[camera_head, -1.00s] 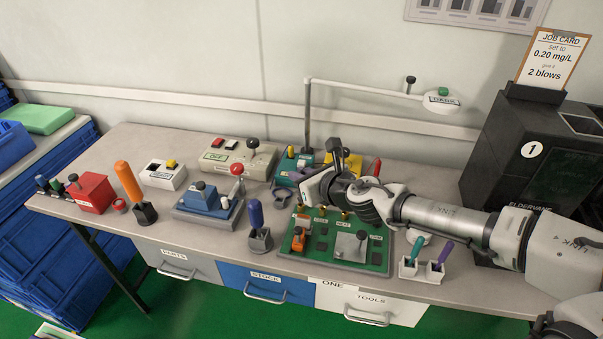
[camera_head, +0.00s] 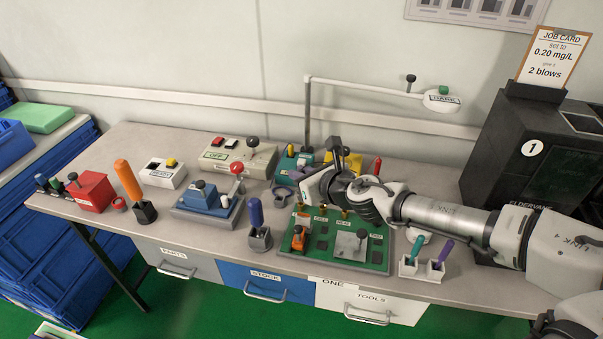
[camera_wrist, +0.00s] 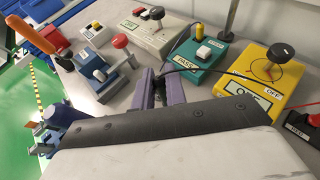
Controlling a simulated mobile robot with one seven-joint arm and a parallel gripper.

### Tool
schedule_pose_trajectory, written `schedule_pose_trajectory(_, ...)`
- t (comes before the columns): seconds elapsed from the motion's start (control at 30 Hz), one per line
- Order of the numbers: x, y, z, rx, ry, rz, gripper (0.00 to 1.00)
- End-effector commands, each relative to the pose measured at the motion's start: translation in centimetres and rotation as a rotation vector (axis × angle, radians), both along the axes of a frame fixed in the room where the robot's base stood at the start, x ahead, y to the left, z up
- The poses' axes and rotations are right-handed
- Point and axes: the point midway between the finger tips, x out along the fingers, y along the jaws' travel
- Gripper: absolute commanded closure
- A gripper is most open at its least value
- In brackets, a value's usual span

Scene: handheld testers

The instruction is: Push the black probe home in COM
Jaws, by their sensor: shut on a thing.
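My gripper (camera_wrist: 165,92) shows purple fingers in the wrist view, shut on a small dark piece, the black probe (camera_wrist: 159,89). A thin black cable curves from near the fingertips toward the yellow meter (camera_wrist: 245,88), which has a black knob on a round dial and a label reading OFF. The meter also shows behind my gripper in the head view (camera_head: 353,161). The probe's tip is hidden, and I cannot make out the COM socket or whether the probe touches it. A red part (camera_wrist: 299,118) stands right of the meter, by a label reading RED.
A teal box (camera_wrist: 203,56) with a white button stands beyond my fingers. A cream box with a black-knobbed lever (camera_wrist: 157,14) and a blue device with a red knob (camera_wrist: 120,41) are left. A green board (camera_head: 320,262) lies below my arm.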

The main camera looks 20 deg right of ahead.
Motion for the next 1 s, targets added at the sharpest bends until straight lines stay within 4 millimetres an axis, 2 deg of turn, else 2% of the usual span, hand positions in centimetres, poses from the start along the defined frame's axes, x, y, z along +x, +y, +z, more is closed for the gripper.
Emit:
schedule_pose_trajectory(0.47, 0.0, 0.0, -0.1, 0.0, 0.0, 0.0, 1.0)
schedule_pose_trajectory(1.0, 0.0, 0.0, -1.3, -0.001, 0.0, 0.0, 1.0)
